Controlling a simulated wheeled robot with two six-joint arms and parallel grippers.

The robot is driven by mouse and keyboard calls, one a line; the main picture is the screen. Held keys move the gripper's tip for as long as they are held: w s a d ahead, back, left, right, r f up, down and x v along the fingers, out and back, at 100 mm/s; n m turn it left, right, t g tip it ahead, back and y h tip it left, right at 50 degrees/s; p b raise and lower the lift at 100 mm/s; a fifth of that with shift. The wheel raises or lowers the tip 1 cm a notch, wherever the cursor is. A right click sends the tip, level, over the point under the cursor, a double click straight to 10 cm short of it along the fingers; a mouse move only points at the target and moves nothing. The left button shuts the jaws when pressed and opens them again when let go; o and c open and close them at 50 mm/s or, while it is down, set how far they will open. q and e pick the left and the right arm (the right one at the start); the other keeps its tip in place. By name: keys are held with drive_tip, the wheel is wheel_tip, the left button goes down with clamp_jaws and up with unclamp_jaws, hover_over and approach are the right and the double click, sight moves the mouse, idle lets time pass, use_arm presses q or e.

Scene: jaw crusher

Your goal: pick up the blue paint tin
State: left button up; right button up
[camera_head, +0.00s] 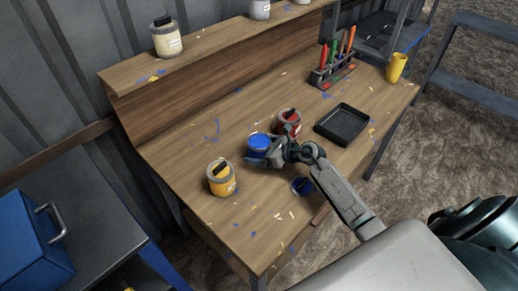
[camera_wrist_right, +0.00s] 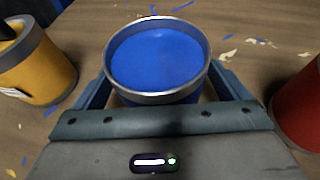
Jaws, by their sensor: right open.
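The blue paint tin (camera_head: 258,142) stands open and upright on the workbench, blue paint visible inside its metal rim. My right gripper (camera_head: 266,157) is at the tin, low over the bench. In the right wrist view the tin (camera_wrist_right: 158,62) sits between the two spread fingers of my right gripper (camera_wrist_right: 160,90), with a finger on each side. The jaws are open; whether either finger touches the tin I cannot tell. The tin's lower part is hidden by the gripper. My left gripper is not in view.
A yellow tin (camera_head: 222,180) stands left of the blue one, and a red tin (camera_head: 289,118) right. A black tray (camera_head: 343,124), a tool rack (camera_head: 332,75) and a yellow cup (camera_head: 397,67) are farther right. The bench's front-left is clear.

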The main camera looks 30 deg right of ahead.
drive_tip(key=shift+c, duration=0.2)
drive_tip(key=c, duration=1.4)
drive_tip(key=shift+w+r, duration=0.1)
